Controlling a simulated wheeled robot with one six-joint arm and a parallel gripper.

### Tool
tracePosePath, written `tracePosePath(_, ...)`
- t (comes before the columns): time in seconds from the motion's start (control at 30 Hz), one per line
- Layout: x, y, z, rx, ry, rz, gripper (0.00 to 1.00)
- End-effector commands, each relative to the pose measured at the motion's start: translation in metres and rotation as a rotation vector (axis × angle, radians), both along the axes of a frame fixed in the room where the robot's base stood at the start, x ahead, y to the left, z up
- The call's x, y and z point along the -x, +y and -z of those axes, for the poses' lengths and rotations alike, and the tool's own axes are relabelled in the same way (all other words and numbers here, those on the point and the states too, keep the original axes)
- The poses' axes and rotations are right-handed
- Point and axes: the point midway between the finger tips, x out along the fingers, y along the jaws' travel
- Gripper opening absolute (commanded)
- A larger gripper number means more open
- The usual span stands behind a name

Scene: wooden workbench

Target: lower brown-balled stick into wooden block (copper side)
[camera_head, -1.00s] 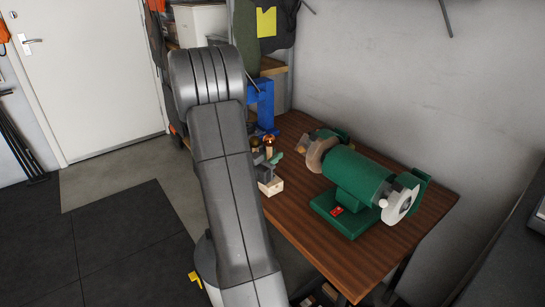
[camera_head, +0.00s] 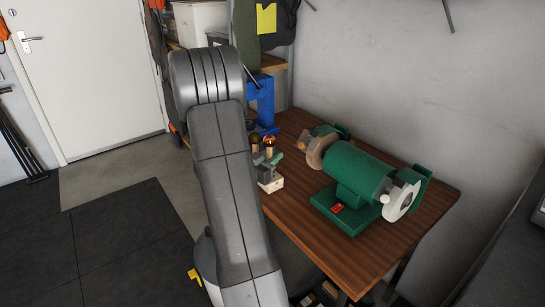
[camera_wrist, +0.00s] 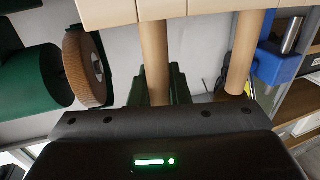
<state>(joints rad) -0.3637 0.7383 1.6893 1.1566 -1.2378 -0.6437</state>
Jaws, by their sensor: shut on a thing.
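The wooden block (camera_head: 271,185) stands on the workbench beside my arm in the head view; its pale underside or side fills the top of the wrist view (camera_wrist: 100,14). Two sticks with round brownish, shiny tops rise above it, one at left (camera_head: 254,138) and one at right (camera_head: 270,139); which ball is brown and which copper is hard to tell. In the wrist view the two pale sticks (camera_wrist: 156,62) (camera_wrist: 241,52) run parallel, meeting the block at the top. My gripper (camera_head: 276,158) is shut on a stick; dark green parts flank the left stick in the wrist view. My arm hides much of this.
A green bench grinder (camera_head: 357,180) stands right of the block and also shows at left in the wrist view (camera_wrist: 30,75). A blue tool (camera_head: 264,103) stands at the back of the workbench (camera_head: 385,248). The bench front is bare.

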Motion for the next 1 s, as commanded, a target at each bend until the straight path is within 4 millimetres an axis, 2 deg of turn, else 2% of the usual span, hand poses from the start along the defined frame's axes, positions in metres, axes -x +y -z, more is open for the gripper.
tracePosePath(0.9,0.0,0.0,0.029,0.0,0.0,0.0,0.0)
tracePosePath(1.0,0.0,0.0,0.027,-0.001,-0.001,0.0,0.0)
